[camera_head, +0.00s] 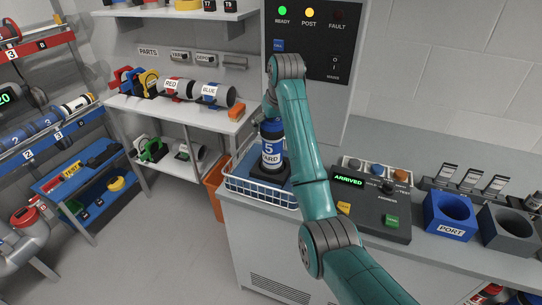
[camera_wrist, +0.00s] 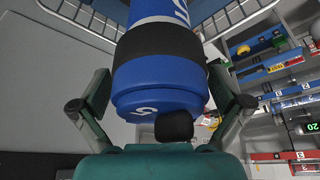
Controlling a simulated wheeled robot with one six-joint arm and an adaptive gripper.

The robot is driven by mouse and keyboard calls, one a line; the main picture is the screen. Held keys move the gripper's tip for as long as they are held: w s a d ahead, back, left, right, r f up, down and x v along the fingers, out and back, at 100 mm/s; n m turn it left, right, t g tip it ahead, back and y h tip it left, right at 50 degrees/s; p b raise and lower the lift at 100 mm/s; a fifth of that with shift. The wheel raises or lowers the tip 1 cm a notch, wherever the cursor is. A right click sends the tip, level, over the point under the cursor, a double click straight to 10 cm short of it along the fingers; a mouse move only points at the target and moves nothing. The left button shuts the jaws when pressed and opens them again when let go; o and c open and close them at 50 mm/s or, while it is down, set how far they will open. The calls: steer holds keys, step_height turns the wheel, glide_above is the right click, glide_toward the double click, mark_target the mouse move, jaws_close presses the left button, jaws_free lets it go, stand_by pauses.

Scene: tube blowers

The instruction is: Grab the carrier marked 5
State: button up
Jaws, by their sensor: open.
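The carrier marked 5 (camera_head: 271,150) is a blue cylinder with a white label band and dark rings. It stands upright in a white wire basket (camera_head: 262,193) on the grey counter. In the wrist view its blue end, marked 5, (camera_wrist: 158,80) fills the middle. My gripper (camera_wrist: 160,76) is open, with one finger on each side of the carrier. A gap shows beside each finger, and I see no firm contact. In the head view my arm hides most of the gripper.
A console reading ARRIVED (camera_head: 372,207) stands right of the basket, with a blue PORT holder (camera_head: 450,217) beyond it. A grey cabinet with lights (camera_head: 312,50) rises behind. An orange bin (camera_head: 215,185) is left of the counter. A shelf with RED and BLUE tubes (camera_head: 195,92) stands further left.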

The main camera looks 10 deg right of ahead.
steer(key=c, duration=1.7)
